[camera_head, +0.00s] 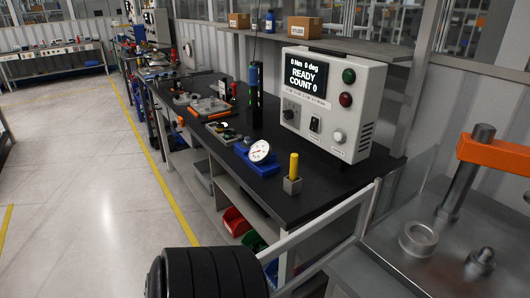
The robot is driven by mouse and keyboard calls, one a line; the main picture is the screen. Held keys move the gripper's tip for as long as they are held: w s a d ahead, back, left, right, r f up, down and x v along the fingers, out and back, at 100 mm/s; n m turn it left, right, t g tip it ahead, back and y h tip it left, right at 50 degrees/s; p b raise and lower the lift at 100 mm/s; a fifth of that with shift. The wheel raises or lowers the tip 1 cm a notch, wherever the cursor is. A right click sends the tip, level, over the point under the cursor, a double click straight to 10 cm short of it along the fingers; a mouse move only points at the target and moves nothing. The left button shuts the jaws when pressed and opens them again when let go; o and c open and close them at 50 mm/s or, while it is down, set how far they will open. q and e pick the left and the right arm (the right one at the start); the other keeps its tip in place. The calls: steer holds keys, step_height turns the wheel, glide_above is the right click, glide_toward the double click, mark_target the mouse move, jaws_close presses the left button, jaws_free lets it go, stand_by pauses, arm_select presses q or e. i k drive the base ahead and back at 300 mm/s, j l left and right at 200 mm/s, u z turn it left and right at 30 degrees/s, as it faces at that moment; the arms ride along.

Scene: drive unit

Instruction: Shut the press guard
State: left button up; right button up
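A press stands at the lower right, with a grey metal bed (385,262), an upright steel post (465,172) and an orange arm (495,152). A light grey tubular frame (322,224) at the press's left edge appears to be the press guard. It angles out to the left, away from the bed, so it looks open. Neither of my grippers is in view.
A black workbench (205,100) holds a READY display box (333,100), a dial gauge (258,152) and a yellow peg in a block (292,175). Red and green bins (237,222) sit below. The floor (85,185) at left is clear. A black ribbed cylinder (210,275) fills the bottom centre.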

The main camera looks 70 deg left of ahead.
mark_target(365, 194)
steer(key=k+j, duration=0.1)
steer(key=j, duration=0.4)
steer(key=k+j, duration=0.1)
steer(key=j, duration=0.4)
steer(key=k+j, duration=0.15)
steer(key=j, duration=0.35)
steer(key=k+j, duration=0.1)
steer(key=j, duration=0.45)
